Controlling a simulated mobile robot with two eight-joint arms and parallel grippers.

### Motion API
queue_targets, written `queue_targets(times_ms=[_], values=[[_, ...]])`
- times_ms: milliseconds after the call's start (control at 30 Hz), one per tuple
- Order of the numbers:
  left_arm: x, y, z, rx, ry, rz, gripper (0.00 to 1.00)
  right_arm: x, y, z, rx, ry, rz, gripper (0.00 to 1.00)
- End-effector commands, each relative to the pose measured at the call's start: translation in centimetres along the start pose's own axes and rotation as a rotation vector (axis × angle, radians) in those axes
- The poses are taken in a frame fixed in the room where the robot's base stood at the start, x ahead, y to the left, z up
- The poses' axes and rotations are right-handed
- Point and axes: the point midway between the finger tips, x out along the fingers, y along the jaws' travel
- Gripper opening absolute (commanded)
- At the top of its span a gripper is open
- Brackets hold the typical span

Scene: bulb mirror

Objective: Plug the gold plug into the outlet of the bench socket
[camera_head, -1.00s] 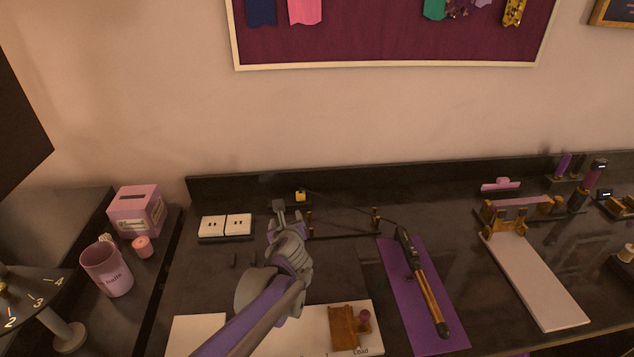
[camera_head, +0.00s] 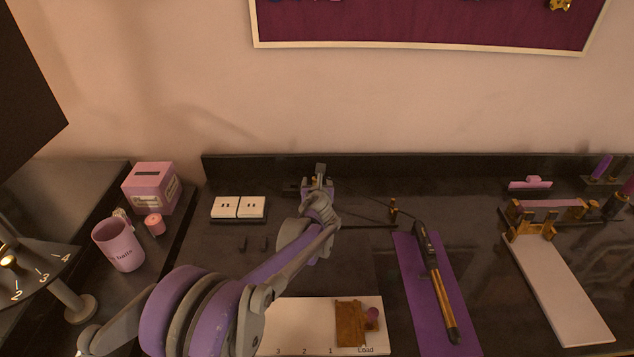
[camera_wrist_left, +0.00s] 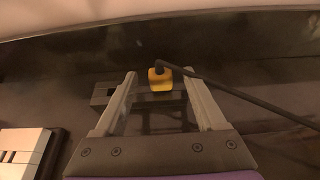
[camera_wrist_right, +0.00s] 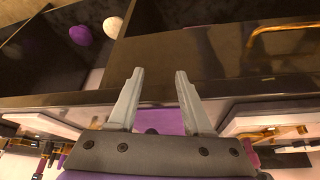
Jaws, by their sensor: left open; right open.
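The gold plug (camera_wrist_left: 160,78) sits at the end of a dark cord in the left wrist view, between and just beyond the fingertips of my open left gripper (camera_wrist_left: 160,82). The fingers stand apart on either side of it and do not grip it. In the head view my left gripper (camera_head: 318,178) hides the plug near the back of the bench. The bench socket (camera_head: 238,208) is a white double outlet on a dark base, left of that gripper; part of it shows in the left wrist view (camera_wrist_left: 22,150). My right gripper (camera_wrist_right: 155,85) is open and empty.
A curling iron (camera_head: 436,285) lies on a purple mat (camera_head: 407,260), its cord running back toward the plug. A pink mug (camera_head: 118,243), a pink box (camera_head: 150,188) and a small pink jar (camera_head: 155,224) stand at left. A wall (camera_head: 430,110) rises behind the bench.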

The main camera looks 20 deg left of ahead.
Motion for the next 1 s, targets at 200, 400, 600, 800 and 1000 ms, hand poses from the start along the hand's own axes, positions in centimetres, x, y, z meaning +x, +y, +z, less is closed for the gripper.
queue_targets(times_ms=[200, 400, 600, 800, 1000], values=[[2.1, 0.0, 0.1, -0.002, 0.000, 0.000, 0.72, -0.1, 0.0, -0.1, 0.000, 0.000, 0.000, 0.50], [2.2, 0.0, 0.1, -0.001, 0.000, -0.001, 0.72, -0.1, 0.0, -0.1, 0.000, 0.000, 0.000, 0.50], [2.2, 0.0, 0.1, -0.001, 0.000, 0.000, 0.40, -0.1, 0.0, -0.1, 0.000, 0.000, 0.000, 0.50], [2.2, 0.0, 0.1, -0.001, 0.000, 0.000, 0.04, -0.1, 0.0, -0.1, 0.000, 0.000, 0.000, 0.50], [2.2, 0.0, 0.1, -0.001, 0.000, 0.000, 0.00, -0.1, 0.0, -0.1, 0.000, 0.000, 0.000, 0.50]])
